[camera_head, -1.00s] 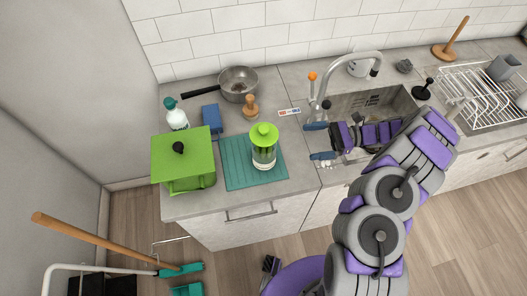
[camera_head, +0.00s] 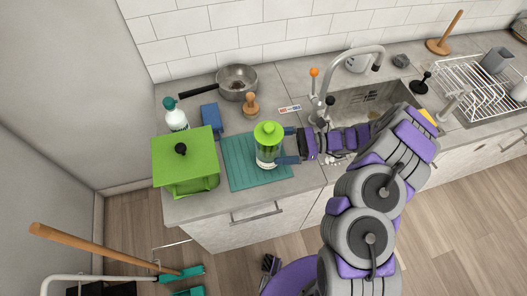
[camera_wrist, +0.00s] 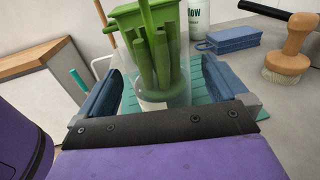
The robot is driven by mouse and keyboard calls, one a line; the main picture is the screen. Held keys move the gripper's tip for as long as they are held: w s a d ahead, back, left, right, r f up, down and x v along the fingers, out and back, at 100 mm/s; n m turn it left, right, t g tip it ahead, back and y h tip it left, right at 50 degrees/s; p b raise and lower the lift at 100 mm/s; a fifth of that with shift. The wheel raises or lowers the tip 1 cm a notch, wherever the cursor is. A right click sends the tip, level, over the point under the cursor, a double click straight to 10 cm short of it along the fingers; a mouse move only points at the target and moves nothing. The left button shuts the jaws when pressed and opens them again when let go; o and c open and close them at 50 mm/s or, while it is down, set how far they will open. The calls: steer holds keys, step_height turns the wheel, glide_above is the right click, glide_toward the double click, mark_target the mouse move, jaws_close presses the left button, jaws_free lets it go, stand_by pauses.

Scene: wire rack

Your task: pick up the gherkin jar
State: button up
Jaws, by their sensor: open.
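The gherkin jar (camera_head: 268,147) is clear with a bright green lid and stands upright on a teal ribbed mat (camera_head: 245,177). In the wrist view the jar (camera_wrist: 160,85) shows green gherkins inside. My gripper (camera_head: 287,145) is at the jar's right side, its blue fingers open and pointing at it. In the wrist view my gripper (camera_wrist: 160,88) has one finger on each side of the jar, with a gap visible at the right finger. Whether the left finger touches the glass I cannot tell. The jar's lower front is partly hidden by the gripper's dark palm edge.
A green box (camera_head: 186,168) stands left of the mat. The sink (camera_head: 365,101) and tap (camera_head: 330,75) are to the right.

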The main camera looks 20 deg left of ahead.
mark_target(268, 151)
steer(key=shift+s+d+r, duration=0.15)
steer(key=shift+d+r, duration=0.05)
steer(key=shift+d, duration=0.15)
steer(key=shift+s+a+r, duration=0.1)
steer(key=shift+s, duration=0.05)
steer(key=x, duration=0.3)
steer(key=w+b+x, duration=0.1)
steer(key=x, duration=0.1)
steer(key=shift+s+a, duration=0.15)
steer(key=shift+a, duration=0.3)
steer(key=shift+c, duration=0.2)
steer(key=shift+d+r, duration=0.15)
steer(key=shift+d, duration=0.95)
steer(key=c, duration=0.6)
steer(key=shift+c, duration=0.7)
steer(key=shift+a, duration=0.7)
steer(key=c, duration=0.5)
steer(key=shift+c, duration=0.6)
steer(key=shift+d, duration=0.1)
steer(key=shift+c, duration=0.2)
